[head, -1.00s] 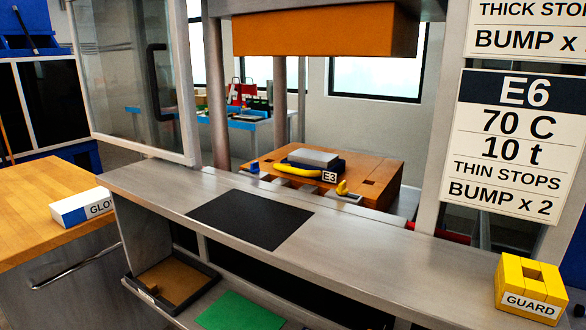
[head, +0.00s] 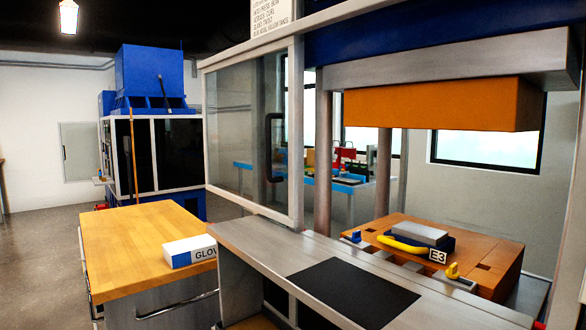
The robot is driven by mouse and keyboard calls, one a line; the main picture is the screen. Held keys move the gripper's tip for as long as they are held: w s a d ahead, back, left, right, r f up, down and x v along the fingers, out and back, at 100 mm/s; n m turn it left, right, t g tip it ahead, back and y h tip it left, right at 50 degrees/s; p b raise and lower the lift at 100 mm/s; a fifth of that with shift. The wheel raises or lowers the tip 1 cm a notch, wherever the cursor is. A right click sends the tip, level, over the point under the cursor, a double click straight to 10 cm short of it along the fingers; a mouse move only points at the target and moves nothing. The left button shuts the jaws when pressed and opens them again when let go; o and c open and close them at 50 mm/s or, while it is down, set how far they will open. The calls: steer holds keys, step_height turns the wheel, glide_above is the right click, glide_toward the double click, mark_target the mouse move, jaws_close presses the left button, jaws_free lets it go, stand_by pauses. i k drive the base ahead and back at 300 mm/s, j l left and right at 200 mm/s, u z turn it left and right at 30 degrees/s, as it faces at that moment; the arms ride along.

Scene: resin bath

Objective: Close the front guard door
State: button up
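The front guard door (head: 248,135) is a clear panel in a pale metal frame at the left of the press. It stands to the left of the press opening, which is uncovered. A dark vertical handle (head: 273,148) shows at the door's right side. Inside the opening, an orange upper block (head: 440,105) hangs above an orange lower block (head: 490,260). My gripper is not in view.
A steel shelf (head: 262,242) with a black mat (head: 355,292) runs in front of the press. A wooden-topped bench (head: 130,240) with a glove box (head: 190,250) stands at the left. Open floor (head: 40,260) lies further left. A blue machine (head: 150,75) stands behind.

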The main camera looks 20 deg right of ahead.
mark_target(291, 43)
steer(key=i+j+u, duration=0.25)
steer(key=i, duration=0.25)
steer(key=i+j+u, duration=0.25)
steer(key=i, duration=0.3)
